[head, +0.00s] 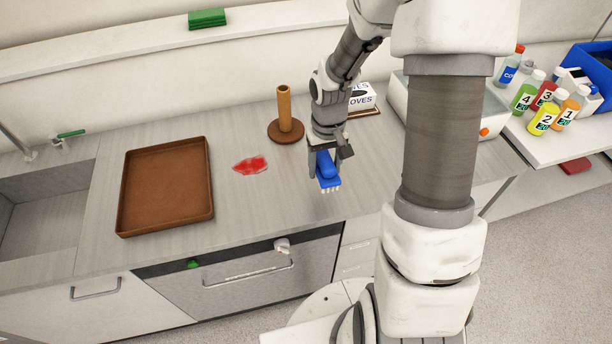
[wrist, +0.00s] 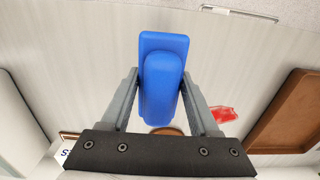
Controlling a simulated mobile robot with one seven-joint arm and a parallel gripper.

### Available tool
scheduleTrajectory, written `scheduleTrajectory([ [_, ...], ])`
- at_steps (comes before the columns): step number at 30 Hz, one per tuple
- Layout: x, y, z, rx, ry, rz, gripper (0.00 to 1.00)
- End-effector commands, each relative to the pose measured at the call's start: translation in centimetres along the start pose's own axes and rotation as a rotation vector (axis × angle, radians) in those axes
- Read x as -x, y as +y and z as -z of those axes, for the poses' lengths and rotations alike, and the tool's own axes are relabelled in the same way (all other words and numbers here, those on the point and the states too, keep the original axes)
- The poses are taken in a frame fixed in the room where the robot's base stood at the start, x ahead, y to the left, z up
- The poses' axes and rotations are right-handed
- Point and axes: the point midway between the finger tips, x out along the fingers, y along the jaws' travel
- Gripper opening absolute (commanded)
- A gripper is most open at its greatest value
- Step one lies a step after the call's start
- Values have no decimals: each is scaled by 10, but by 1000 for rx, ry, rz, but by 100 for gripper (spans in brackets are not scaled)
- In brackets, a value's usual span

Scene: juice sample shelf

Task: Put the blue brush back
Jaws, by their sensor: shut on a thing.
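My gripper (head: 328,160) is shut on the blue brush (head: 328,172). In the head view the brush hangs with its pale bristles down, over the front part of the grey counter (head: 230,215). In the wrist view the blue brush (wrist: 162,80) lies between the two grey fingers of my gripper (wrist: 162,90), and its bristles are hidden there. I cannot tell whether the bristles touch the counter.
A red spill (head: 251,165) lies left of the brush, beside a brown tray (head: 207,190). A wooden post on a round base (head: 285,105) and a gloves box (head: 361,98) stand behind. Numbered bottles (head: 545,118) stand on the right shelf. The counter's front middle is clear.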

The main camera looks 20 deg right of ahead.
Motion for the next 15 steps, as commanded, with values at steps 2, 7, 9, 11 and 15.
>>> scheduleTrajectory([
  [2, -11, -14, 12, 4, -3, 1, 10],
  [7, -26, -33, 31, 1, 0, 0, 10],
  [9, -30, -37, 34, -1, 0, 0, 10],
  [11, -32, -39, 36, -2, 0, 0, 10],
  [15, -45, -39, 37, -2, -2, -1, 10],
])
